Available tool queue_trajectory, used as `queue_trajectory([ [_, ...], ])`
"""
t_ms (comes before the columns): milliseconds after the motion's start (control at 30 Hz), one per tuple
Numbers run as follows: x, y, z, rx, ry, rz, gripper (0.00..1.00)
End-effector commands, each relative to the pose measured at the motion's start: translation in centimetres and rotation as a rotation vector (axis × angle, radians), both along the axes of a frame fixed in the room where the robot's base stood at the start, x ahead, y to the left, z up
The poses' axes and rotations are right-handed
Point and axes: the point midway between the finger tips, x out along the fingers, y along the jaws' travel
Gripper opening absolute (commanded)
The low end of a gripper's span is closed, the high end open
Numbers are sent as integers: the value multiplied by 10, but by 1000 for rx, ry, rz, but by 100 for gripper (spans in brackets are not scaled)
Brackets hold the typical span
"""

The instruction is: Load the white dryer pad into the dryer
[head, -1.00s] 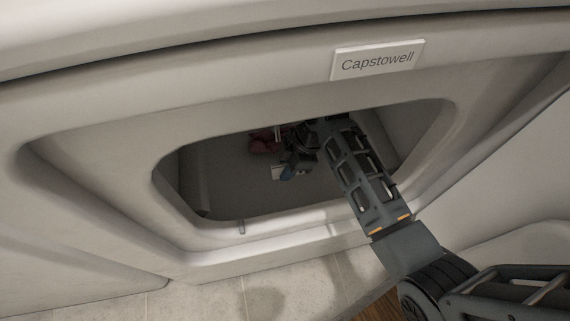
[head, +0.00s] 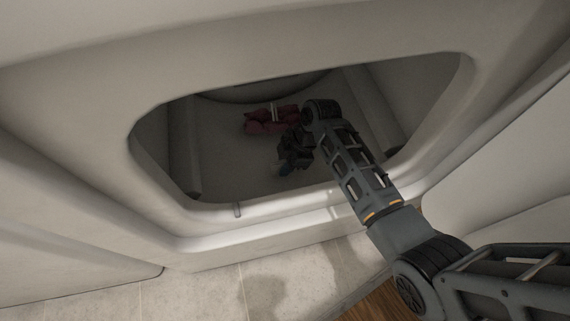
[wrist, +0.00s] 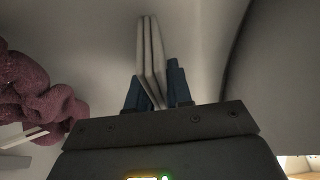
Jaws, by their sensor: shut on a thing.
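The white dryer pad (wrist: 150,55) shows in the wrist view as thin white layers standing up from between blue fingers. My gripper (wrist: 154,82) is shut on it. In the head view my gripper (head: 284,168) is inside the dryer drum, reached through the opening of the white dryer (head: 150,185). The pad cannot be made out in the head view; the dark gripper and shadow hide it.
A dark red towel with a white band (head: 268,125) lies deeper in the drum; it fills the left of the wrist view (wrist: 40,95). The opening's lower rim (head: 265,208) runs below my arm. The drum floor left of my gripper is clear.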

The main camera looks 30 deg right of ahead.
Motion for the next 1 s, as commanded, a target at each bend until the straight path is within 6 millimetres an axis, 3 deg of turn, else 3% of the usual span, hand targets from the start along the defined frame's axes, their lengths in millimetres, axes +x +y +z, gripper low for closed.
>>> queue_trajectory([
  [167,0,0,-3,0,0,0,0],
  [200,0,0,-3,0,0,0,21],
  [467,0,0,-3,0,0,0,45],
  [767,0,0,1,0,0,0,45],
  [1000,-4,-13,37,-1,-2,-3,45],
])
